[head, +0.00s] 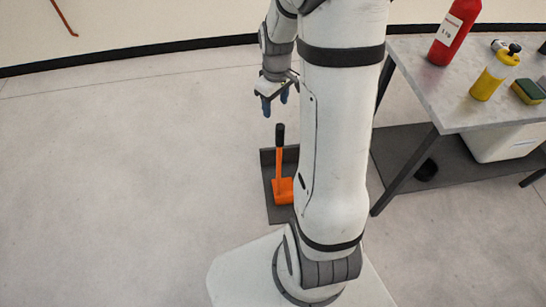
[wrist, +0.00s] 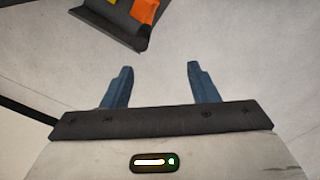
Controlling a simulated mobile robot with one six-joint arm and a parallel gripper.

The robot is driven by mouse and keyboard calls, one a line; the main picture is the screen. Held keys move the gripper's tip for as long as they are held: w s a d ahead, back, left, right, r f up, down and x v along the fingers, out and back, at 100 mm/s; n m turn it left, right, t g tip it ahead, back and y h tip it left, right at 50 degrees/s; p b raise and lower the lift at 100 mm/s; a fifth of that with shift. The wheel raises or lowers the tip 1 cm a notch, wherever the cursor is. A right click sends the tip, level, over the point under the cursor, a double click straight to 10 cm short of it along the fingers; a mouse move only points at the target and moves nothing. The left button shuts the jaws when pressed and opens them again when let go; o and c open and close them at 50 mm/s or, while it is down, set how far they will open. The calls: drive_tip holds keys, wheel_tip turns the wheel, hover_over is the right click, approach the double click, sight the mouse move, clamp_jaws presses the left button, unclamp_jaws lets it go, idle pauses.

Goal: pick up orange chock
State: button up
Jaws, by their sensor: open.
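The orange chock (head: 283,192) has a wedge-like orange body and a long upright orange handle with a black grip on top. It stands on a dark grey tray (head: 266,158) on the floor, partly hidden behind my arm in the head view. The wrist view shows an orange part (wrist: 145,11) at its top edge, on the dark tray (wrist: 131,38), with most of it cut off. My gripper (head: 275,101) is open and empty, pointing down, and appears above the black grip in the head view. Its two blue fingers (wrist: 160,68) stand well apart in the wrist view, with only floor between them.
A grey table (head: 440,90) stands at the right, with a red bottle (head: 454,32), a yellow bottle (head: 494,75) and a sponge (head: 528,91) on it. Its lower shelf (head: 400,150) holds a white bin (head: 500,143). The floor at the left is clear.

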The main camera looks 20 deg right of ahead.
sight(282, 130)
drive_tip(key=shift+n+g, duration=0.3)
drive_tip(key=shift+n, duration=0.3)
drive_tip(key=d+f+b, duration=0.1)
drive_tip(key=f, duration=0.3)
drive_tip(key=w+d+f, duration=0.1)
drive_tip(key=f, duration=0.3)
drive_tip(key=w+d+f+b, duration=0.1)
drive_tip(key=f, duration=0.3)
drive_tip(key=shift+w+d+b, duration=0.15)
drive_tip(key=shift+d+b, duration=0.2)
drive_tip(key=shift+d, duration=0.05)
drive_tip(key=f, duration=0.2)
drive_tip(key=f+b, duration=0.1)
drive_tip(key=f, duration=0.2)
drive_tip(key=shift+w+f, duration=0.25)
drive_tip(key=shift+f, duration=0.1)
drive_tip(key=shift+c, duration=0.3)
clamp_jaws()
drive_tip(key=shift+w+r, duration=0.15)
